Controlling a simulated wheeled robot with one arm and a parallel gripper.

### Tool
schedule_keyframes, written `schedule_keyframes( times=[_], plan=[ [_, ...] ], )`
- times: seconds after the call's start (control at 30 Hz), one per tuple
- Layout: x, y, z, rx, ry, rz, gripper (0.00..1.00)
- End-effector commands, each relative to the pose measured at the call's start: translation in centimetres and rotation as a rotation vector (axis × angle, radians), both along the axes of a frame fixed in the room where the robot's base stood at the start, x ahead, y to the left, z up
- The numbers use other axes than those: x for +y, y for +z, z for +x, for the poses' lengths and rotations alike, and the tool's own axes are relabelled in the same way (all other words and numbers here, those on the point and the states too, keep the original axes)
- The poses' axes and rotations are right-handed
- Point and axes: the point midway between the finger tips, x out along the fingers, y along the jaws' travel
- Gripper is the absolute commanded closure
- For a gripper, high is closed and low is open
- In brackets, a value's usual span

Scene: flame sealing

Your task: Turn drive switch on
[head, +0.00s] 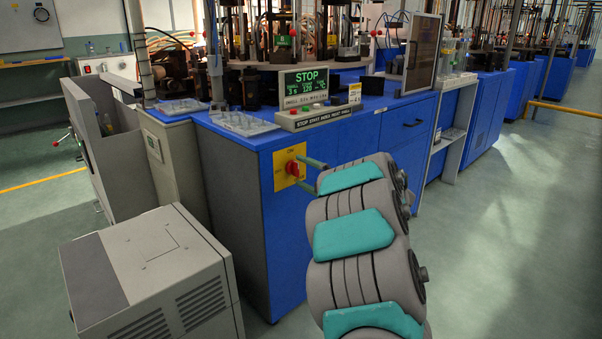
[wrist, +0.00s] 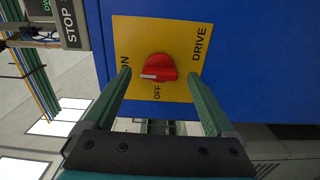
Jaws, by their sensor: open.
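The drive switch (head: 293,169) is a red knob on a yellow plate (head: 280,173) on the blue cabinet's front. In the wrist view the red knob (wrist: 158,67) carries a white bar, and its plate (wrist: 135,35) reads ON, OFF and DRIVE. I cannot tell for sure which label the bar points at. My gripper (head: 304,175) is open in front of the plate. In the wrist view its two green fingers (wrist: 160,77) stand on either side of the knob, with gaps to it. I see no contact.
A control box with a lit STOP display (head: 305,88) sits on the blue cabinet (head: 236,190). A grey unit (head: 150,270) stands on the floor at lower left. Open floor (head: 500,220) lies to the right.

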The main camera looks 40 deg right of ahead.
Motion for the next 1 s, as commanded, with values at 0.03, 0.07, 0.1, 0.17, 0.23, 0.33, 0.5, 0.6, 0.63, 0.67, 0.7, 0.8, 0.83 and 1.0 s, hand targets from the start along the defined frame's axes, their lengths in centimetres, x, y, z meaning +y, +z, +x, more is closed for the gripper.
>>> schedule_keyframes(
  times=[0.03,0.07,0.1,0.17,0.23,0.33,0.5,0.6,0.63,0.67,0.7,0.8,0.83,1.0],
  plan=[
    [-0.1,-0.1,-0.8,0.0,-0.002,-0.001,0.1],
    [-0.2,-0.1,-1.4,0.001,-0.003,0.0,0.1],
    [-0.3,-0.1,-2.1,0.001,-0.005,-0.001,0.1],
    [-0.4,-0.1,-3.2,0.003,-0.007,0.0,0.1],
    [-0.5,0.0,-4.2,0.001,-0.006,0.0,0.1],
    [-0.6,0.0,-5.4,0.001,-0.004,-0.001,0.1],
    [-0.6,-0.1,-6.4,0.001,-0.003,0.0,0.1],
    [-0.6,-0.1,-6.5,0.001,-0.002,0.001,0.1],
    [-0.6,0.0,-6.5,0.001,-0.002,0.001,0.1],
    [-0.6,0.0,-6.4,0.001,-0.002,0.001,0.1],
    [-0.6,0.0,-6.4,0.001,-0.002,0.001,0.1],
    [-0.5,0.0,-6.4,0.001,-0.002,0.001,0.1],
    [-0.5,0.0,-6.4,0.001,-0.002,0.001,0.1],
    [-0.5,0.0,-6.4,0.001,-0.002,0.001,0.1]
  ],
)
